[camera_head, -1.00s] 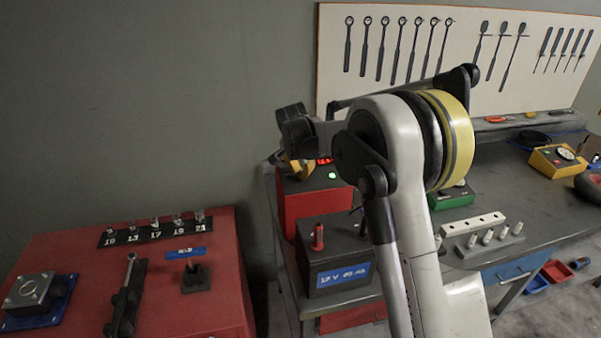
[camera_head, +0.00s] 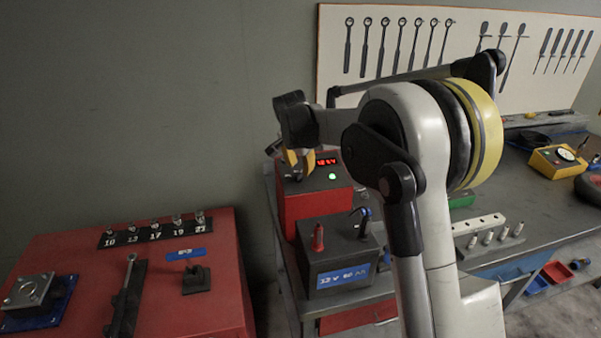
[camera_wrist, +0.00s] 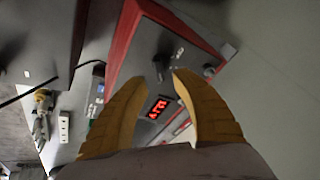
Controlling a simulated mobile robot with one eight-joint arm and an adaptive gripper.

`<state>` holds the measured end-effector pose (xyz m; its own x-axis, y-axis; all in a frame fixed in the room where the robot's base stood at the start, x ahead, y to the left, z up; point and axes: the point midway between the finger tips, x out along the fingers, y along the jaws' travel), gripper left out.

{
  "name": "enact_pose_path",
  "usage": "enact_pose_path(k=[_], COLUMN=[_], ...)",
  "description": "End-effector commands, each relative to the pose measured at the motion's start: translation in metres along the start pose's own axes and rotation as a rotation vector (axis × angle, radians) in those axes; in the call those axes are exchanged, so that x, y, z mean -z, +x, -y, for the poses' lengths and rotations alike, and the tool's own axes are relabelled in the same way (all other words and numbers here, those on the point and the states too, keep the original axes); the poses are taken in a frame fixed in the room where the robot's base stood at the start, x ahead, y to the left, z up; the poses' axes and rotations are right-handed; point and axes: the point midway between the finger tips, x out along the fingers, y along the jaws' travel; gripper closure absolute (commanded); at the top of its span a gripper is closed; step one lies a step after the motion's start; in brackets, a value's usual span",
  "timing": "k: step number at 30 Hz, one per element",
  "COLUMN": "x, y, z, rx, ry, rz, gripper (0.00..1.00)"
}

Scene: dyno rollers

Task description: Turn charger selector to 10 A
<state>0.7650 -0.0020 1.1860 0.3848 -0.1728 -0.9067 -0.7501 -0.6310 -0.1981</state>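The charger is a red box with a grey face (camera_head: 316,206), standing behind the battery in the head view. Its red digital display (camera_head: 326,161) and green light (camera_head: 332,176) show; the display also glows in the wrist view (camera_wrist: 157,108). My gripper (camera_head: 298,164) is at the charger's face, partly behind my own arm in the head view. In the wrist view its two yellow fingers (camera_wrist: 158,78) are apart and empty. A dark knob, seemingly the selector (camera_wrist: 161,62), lies just beyond and between the fingertips. I cannot read its setting or tell contact.
A dark battery (camera_head: 340,250) with a red terminal and a dark clamp stands in front of the charger. A red cabinet (camera_head: 215,300) at left holds sockets and tools. A white block with several pegs (camera_head: 480,226) and a yellow meter (camera_head: 556,160) lie on the bench at right.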

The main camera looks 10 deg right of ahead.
Motion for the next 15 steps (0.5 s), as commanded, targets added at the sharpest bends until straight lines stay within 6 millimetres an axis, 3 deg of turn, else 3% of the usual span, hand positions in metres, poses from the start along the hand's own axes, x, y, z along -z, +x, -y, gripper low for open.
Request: enact_pose_path(k=[7,15], x=[-0.001,0.000], y=[-0.054,-0.076], z=[0.000,0.000], rx=[0.000,0.000], ry=[-0.001,0.001], rz=[0.000,0.001], gripper=[0.68,0.68])
